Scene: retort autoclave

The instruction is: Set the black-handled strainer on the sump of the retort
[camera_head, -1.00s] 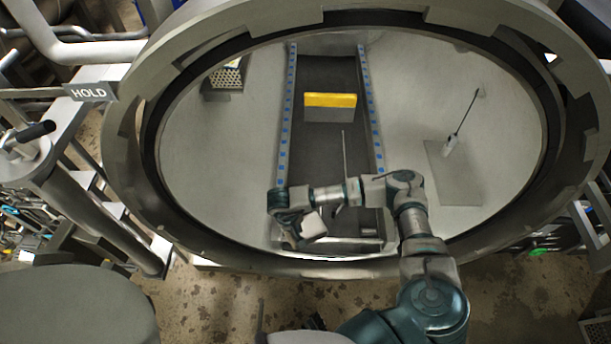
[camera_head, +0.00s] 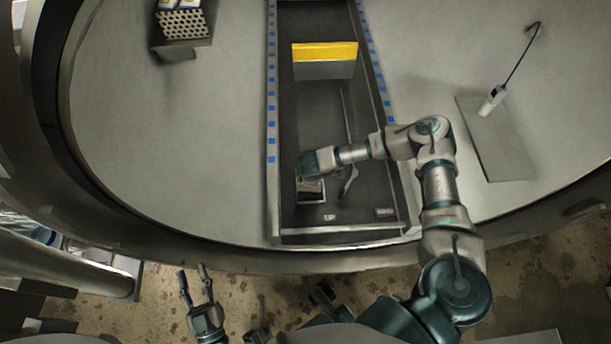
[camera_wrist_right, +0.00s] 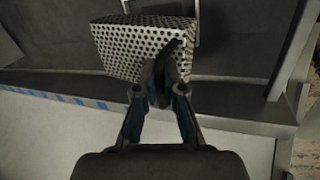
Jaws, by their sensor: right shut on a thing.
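The strainer (camera_wrist_right: 128,45) is a perforated metal box with a black handle (camera_wrist_right: 171,62). My right gripper (camera_wrist_right: 160,88) is shut on that handle in the right wrist view. In the head view my right gripper (camera_head: 306,168) is over the left side of the dark channel in the retort, with the strainer (camera_head: 311,190) just below it. I cannot tell whether the strainer touches the channel floor. The sump is not clearly visible; the strainer and arm may cover it. My left gripper (camera_head: 194,274) is open and empty, outside the retort's front rim.
A yellow-topped block (camera_head: 325,52) stands across the channel farther back. A perforated holder (camera_head: 184,25) is at the upper left. The retort's rim (camera_head: 215,257) curves along the front.

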